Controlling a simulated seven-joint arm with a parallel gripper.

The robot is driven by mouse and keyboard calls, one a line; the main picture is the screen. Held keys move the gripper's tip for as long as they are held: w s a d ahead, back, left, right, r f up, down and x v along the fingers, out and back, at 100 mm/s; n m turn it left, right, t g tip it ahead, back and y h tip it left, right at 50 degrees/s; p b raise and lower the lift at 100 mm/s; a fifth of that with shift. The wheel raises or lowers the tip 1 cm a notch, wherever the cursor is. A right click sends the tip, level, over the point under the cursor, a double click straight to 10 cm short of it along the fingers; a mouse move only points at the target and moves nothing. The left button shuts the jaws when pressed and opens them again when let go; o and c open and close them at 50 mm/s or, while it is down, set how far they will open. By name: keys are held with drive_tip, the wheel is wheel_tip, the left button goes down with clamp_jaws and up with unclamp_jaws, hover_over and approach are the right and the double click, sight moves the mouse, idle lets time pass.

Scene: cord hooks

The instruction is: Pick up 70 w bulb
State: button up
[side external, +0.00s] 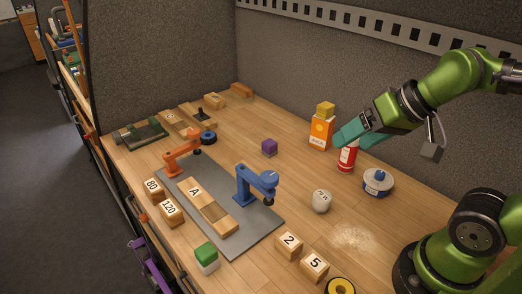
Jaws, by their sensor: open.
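The 70 w bulb (320,203) appears to be the small rounded white item with dark lettering, standing on the wooden bench right of the blue hook stand. The lettering is too small to read surely. My gripper (357,138) has teal fingers and is open. It is above and behind the bulb, well apart from it, close to the orange box and the red can.
An orange box (320,136) with a yellow block on top, a red can (346,159) and a blue round tin (378,183) stand behind the bulb. A blue hook stand (246,186) is on a grey plate (255,234). Numbered blocks (289,245) lie in front. Bare bench surrounds the bulb.

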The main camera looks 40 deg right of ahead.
drive_tip(key=shift+o, duration=0.6)
drive_tip(key=n+g+h, duration=0.2)
drive_tip(key=n+g, duration=0.5)
hover_over(324, 196)
wheel_tip(324, 196, down, 6)
wheel_tip(324, 196, down, 17)
drive_tip(key=shift+r, duration=0.1)
